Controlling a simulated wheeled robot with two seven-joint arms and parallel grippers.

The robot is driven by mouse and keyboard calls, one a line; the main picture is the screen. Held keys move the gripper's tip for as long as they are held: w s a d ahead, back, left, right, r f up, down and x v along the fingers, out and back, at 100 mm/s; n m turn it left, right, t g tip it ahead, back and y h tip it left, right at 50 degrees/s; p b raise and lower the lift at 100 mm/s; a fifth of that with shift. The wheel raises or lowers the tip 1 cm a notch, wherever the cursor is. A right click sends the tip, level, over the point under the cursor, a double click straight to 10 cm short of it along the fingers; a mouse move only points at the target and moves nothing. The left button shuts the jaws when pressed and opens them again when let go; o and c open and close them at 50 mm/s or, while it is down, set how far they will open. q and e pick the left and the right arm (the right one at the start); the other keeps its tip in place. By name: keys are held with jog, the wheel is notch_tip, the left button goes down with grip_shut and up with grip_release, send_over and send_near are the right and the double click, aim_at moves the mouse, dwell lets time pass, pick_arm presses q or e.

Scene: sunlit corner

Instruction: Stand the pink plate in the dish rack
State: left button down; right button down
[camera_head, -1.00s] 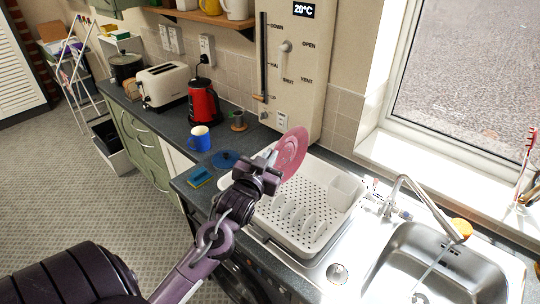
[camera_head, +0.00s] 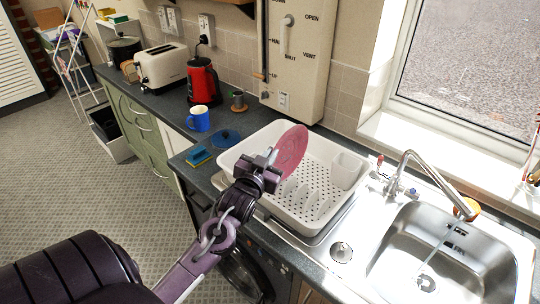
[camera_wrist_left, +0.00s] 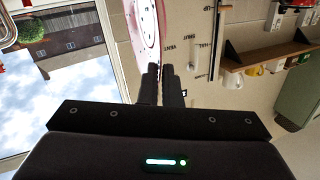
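The pink plate (camera_head: 291,150) is held on edge, tilted, over the left part of the dish rack in the head view. My left gripper (camera_head: 268,165) is shut on the plate's lower left rim. In the left wrist view the plate (camera_wrist_left: 147,30) rises from between the closed fingertips (camera_wrist_left: 162,72). The white dish rack (camera_head: 322,205) stands on the counter left of the sink, with rows of slots and a cup holder in its far right corner. I cannot tell whether the plate touches the rack. My right gripper is not in view.
The sink (camera_head: 450,250) with a running tap (camera_head: 430,170) lies right of the rack. A wall heater (camera_head: 296,60) is behind.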

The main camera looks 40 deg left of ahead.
pick_arm(q)
notch_tip(320, 180, down, 6)
jog(key=b, duration=0.3)
jog(key=shift+r, duration=0.15)
dwell(0.3)
jog(key=c, duration=1.5)
grip_release()
jog(key=shift+c, duration=0.2)
